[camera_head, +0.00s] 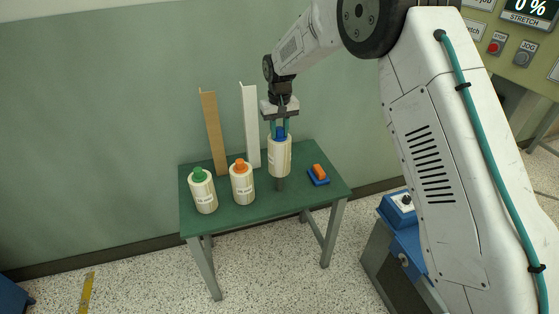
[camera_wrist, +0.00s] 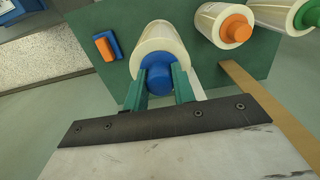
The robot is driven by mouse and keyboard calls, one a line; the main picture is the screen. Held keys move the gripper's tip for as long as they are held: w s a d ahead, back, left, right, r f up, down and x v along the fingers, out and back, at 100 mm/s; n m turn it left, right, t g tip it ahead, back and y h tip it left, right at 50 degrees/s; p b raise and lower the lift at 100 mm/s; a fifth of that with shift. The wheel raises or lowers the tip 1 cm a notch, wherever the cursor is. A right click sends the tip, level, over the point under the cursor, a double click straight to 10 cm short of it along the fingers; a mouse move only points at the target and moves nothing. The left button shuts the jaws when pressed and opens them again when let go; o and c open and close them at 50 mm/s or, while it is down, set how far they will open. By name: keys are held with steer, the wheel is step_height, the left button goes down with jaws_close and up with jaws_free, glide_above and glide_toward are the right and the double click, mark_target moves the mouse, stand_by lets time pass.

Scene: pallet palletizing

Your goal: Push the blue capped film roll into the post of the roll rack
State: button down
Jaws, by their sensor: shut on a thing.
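The blue capped film roll (camera_head: 280,157) is pale and upright above the right part of the green table. My gripper (camera_head: 280,130) is over it, with its green fingers closed on the blue cap. In the wrist view the roll (camera_wrist: 153,38) shows with its blue cap (camera_wrist: 159,80) between the two fingers (camera_wrist: 158,88). The roll's underside is hidden.
A green capped roll (camera_head: 203,193) and an orange capped roll (camera_head: 242,184) stand to the left on the green table (camera_head: 232,217). A brown corner board (camera_head: 213,134) and a white one (camera_head: 250,127) stand behind. A blue and orange item (camera_head: 318,175) lies to the right.

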mark_target(279, 154)
steer(key=shift+f, duration=5)
steer(key=c, duration=1.1)
jaws_free()
step_height(279, 154, up, 8)
steer(key=shift+f, duration=0.1)
steer(key=s+d+r+m, duration=0.1)
steer(key=s+d+r, duration=0.5)
steer(key=s, duration=1)
steer(key=s+d+r+t, duration=0.1)
steer(key=s+d+r, duration=0.6)
steer(key=s, duration=0.9)
steer(key=s+d+r+m, duration=0.1)
steer(key=s+d+r, duration=0.6)
steer(key=s, duration=0.9)
steer(key=shift+s+d+r+m, duration=0.1)
steer(key=shift+s+r+m, duration=0.05)
steer(key=shift+r, duration=0.4)
steer(key=shift+s+r+m, duration=0.1)
steer(key=shift+r+m, duration=0.05)
steer(key=shift+r, duration=0.35)
